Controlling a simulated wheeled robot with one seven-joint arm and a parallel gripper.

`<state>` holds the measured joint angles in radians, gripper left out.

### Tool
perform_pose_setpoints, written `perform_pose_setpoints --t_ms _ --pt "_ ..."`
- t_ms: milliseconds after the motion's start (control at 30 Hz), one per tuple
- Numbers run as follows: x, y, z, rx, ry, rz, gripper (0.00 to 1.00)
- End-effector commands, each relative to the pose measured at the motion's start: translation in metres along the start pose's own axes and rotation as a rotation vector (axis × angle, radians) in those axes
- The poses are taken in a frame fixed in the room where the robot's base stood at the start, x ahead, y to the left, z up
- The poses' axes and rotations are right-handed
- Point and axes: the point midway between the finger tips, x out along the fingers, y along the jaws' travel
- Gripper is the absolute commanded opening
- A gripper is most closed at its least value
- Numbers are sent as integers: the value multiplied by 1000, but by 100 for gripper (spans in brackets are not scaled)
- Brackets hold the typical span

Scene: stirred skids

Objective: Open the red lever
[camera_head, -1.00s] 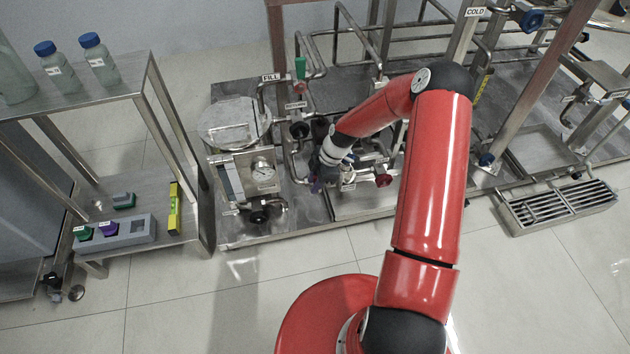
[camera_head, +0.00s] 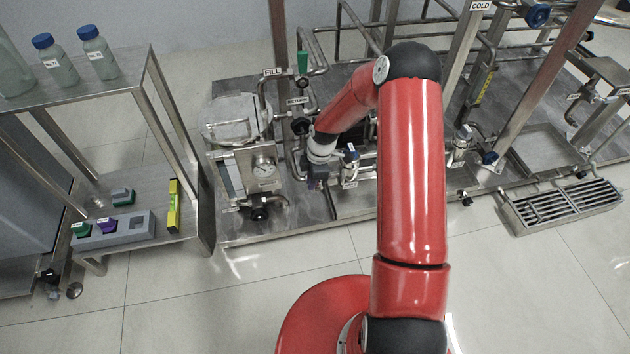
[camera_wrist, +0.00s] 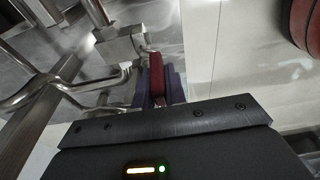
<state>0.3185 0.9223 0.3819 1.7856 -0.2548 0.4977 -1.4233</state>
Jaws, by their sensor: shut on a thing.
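The red lever (camera_wrist: 157,72) shows in the wrist view, between the two purple fingers of my gripper (camera_wrist: 158,84). The fingers are shut on it, one on each side. The lever's far end meets a metal pipe fitting (camera_wrist: 122,45). The lever cannot be made out there; my gripper and arm hide that spot.
A green lever (camera_head: 302,62) stands behind. A shelf (camera_head: 150,215) is at left. Floor in front is clear.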

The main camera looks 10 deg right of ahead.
Motion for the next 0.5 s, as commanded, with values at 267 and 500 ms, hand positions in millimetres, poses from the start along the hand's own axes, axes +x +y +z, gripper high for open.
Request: perform_pose_setpoints --t_ms 267,500 --pt "10 1 -13 -8 -185 4 0" --pt "13 1 -18 -3 -284 2 0"
